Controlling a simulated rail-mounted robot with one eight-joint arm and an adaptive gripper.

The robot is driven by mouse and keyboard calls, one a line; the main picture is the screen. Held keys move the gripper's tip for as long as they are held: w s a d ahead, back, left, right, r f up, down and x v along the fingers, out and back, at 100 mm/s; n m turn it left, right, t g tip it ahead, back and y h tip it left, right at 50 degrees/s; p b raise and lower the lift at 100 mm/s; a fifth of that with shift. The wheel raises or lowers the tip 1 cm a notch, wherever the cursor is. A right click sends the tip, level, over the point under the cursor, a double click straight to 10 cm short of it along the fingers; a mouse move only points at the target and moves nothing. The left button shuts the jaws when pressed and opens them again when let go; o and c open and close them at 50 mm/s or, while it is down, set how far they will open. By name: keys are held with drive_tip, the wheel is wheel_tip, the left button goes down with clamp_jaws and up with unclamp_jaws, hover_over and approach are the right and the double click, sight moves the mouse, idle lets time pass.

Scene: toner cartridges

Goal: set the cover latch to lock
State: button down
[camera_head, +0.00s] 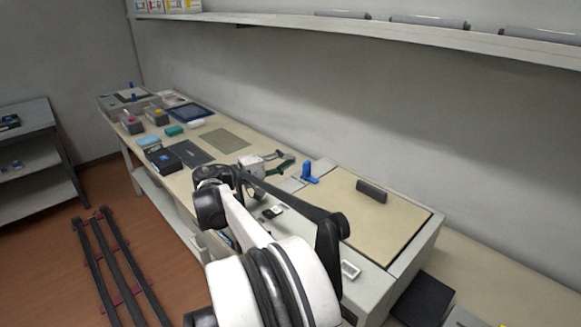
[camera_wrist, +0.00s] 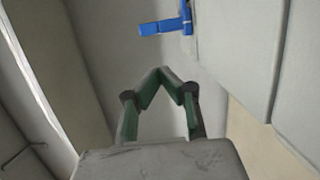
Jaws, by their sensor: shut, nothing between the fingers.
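The blue cover latch (camera_head: 309,173) stands on the pale top of the machine, just left of the beige cover panel (camera_head: 395,215) with its dark handle (camera_head: 371,191). In the wrist view the latch (camera_wrist: 165,26) is at the top, one arm pointing left and another part upward, cut by the frame edge. My gripper (camera_head: 290,160) is just left of the latch in the head view. In the wrist view its green-lined fingers (camera_wrist: 162,70) meet at the tips, shut and empty. A gap shows between the fingertips and the latch. I cannot tell the latch's setting.
The long bench left of the machine holds a dark mat (camera_head: 191,153), a green mat (camera_head: 226,141) and several small boxes. A wall shelf (camera_head: 300,22) runs above. A dark box (camera_head: 422,299) sits at the machine's right. Bare wall lies behind the latch.

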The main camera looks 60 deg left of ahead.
drive_tip(key=s, duration=1)
drive_tip(key=shift+a+b, duration=0.25)
drive_tip(key=shift+b, duration=0.1)
